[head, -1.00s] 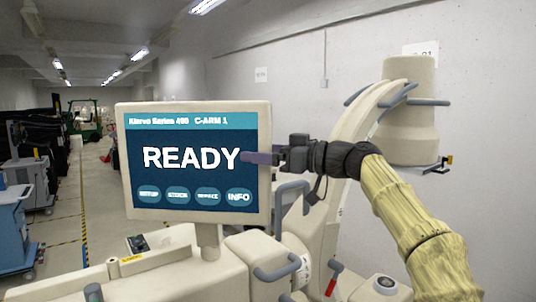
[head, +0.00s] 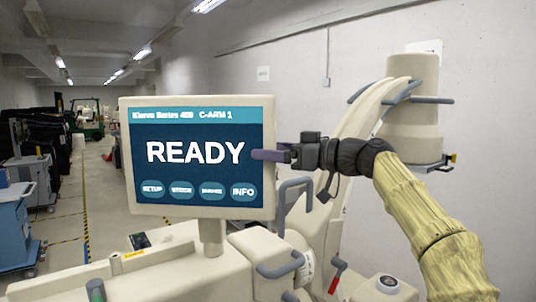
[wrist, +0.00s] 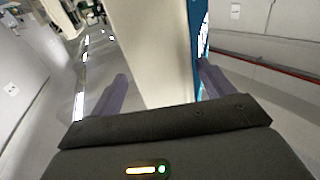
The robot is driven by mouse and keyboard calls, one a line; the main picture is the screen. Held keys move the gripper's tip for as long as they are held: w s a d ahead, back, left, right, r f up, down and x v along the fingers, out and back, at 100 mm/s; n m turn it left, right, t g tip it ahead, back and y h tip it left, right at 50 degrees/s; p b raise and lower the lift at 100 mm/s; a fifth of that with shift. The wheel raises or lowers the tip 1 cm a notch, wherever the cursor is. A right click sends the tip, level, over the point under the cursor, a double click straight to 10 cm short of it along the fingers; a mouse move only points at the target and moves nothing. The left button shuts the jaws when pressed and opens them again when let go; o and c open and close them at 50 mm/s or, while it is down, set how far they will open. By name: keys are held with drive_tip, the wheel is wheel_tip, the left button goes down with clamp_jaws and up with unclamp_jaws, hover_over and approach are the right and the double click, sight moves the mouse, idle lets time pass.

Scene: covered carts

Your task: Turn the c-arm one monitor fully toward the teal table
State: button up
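The C-arm 1 monitor (head: 122,160) stands upright on a short post at the centre left of the head view. Its screen shows READY and faces me. My gripper (head: 268,155) is at the monitor's right edge, with one purple finger in front of the screen. In the wrist view, the monitor's pale edge (wrist: 150,45) lies between the two spread fingers of my gripper (wrist: 160,88). The right finger is close to the screen side, and a gap shows at the left finger. Contact cannot be told. I cannot make out a teal table.
The C-arm's cream body (head: 180,275) fills the foreground, with its curved arm and cylinder (head: 410,110) at right against the wall. A blue cart (head: 15,225) stands at far left. Dark covered stacks and a green forklift (head: 88,118) are behind. A floor aisle is open at left.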

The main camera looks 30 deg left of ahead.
drive_tip(key=w+d+b, duration=0.2)
drive_tip(key=d+b, duration=0.3)
drive_tip(key=d, duration=1.1)
drive_tip(key=shift+r, duration=0.15)
drive_tip(key=w+f+m+t+h, duration=0.3)
drive_tip(key=f+m, duration=0.2)
drive_tip(key=f, duration=0.5)
drive_tip(key=w+f+m+t+h, duration=0.2)
drive_tip(key=f+m+h, duration=0.15)
drive_tip(key=f, duration=0.65)
drive_tip(key=d+f+m+t+h, duration=0.1)
drive_tip(key=d+f+m+h, duration=0.25)
drive_tip(key=d+f, duration=0.5)
drive_tip(key=s+d+f+m+h, duration=0.2)
drive_tip(key=s+d+f, duration=0.1)
drive_tip(key=d+f, duration=0.35)
drive_tip(key=s+d+f+m+h, duration=0.2)
drive_tip(key=s+d+f+h, duration=0.1)
drive_tip(key=d+f, duration=0.4)
drive_tip(key=s+d+f+m+h, duration=0.2)
drive_tip(key=s+d+f+m, duration=0.1)
drive_tip(key=s+d+f, duration=0.8)
drive_tip(key=s+d, duration=0.1)
drive_tip(key=s, duration=0.3)
drive_tip(key=shift+s+f+m+g+h, duration=0.15)
drive_tip(key=shift+s+m+g+h, duration=0.15)
drive_tip(key=shift+s+m+h, duration=0.1)
